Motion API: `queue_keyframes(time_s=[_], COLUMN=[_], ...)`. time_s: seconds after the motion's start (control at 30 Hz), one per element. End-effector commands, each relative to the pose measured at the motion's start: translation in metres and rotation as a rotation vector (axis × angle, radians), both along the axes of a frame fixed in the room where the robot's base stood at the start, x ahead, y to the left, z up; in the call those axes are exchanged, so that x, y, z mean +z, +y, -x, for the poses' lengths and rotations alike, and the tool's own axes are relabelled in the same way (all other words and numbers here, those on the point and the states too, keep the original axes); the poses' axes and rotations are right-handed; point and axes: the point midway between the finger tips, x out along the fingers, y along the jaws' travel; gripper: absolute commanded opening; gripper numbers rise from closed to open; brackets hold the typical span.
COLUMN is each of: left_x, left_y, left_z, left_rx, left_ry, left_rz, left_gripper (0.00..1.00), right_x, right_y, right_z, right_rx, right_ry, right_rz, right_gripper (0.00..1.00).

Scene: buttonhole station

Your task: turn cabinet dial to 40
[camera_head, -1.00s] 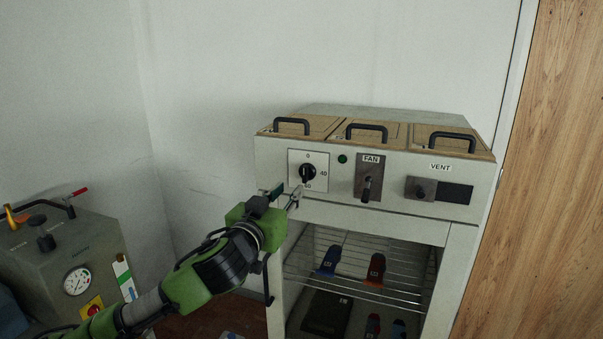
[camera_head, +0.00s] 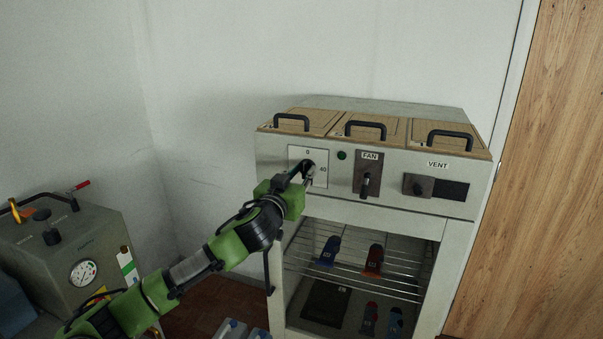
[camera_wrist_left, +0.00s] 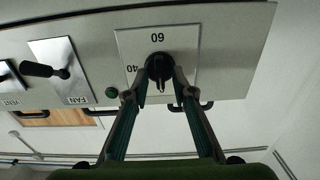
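The cabinet dial is a black knob on a white square plate (camera_head: 320,180) on the cabinet front. In the head view "0" shows above it and "40" to its right; my gripper covers much of the knob. The left wrist view shows the plate upside down, with the knob (camera_wrist_left: 158,64) below "60" and "40" at the left. A pale mark on the knob seems to face away from "60". My left gripper (camera_head: 308,173) is at the dial, its open fingers (camera_wrist_left: 163,78) on either side of the knob. Contact is unclear. My right gripper is out of view.
Right of the dial are a green lamp (camera_head: 342,155), the FAN switch (camera_head: 366,183) and the VENT slider (camera_head: 419,185). Lids with black handles top the cabinet (camera_head: 262,160). Its open shelf (camera_head: 400,270) holds coloured items. A grey machine with a gauge (camera_head: 84,273) stands left.

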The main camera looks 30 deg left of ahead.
Motion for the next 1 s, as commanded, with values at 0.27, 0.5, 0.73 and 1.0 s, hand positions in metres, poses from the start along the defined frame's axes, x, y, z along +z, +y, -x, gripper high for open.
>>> queue_keyframes(time_s=[0.27,0.5,0.73,1.0], left_x=[0.000,0.001,0.001,0.001], left_y=[0.000,0.000,0.000,-0.001], left_z=[0.000,0.000,0.000,0.000], left_rx=[0.000,0.000,0.001,0.001], left_ry=[0.000,0.008,0.037,0.094], left_rz=[0.000,-0.034,-0.156,-0.392], left_gripper=[0.00,0.00,0.00,0.00], right_x=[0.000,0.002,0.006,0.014], right_y=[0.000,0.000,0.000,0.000], right_z=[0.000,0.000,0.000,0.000], right_rx=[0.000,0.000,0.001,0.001], right_ry=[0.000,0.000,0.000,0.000], right_rz=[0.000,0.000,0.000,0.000], right_gripper=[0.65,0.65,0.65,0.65])
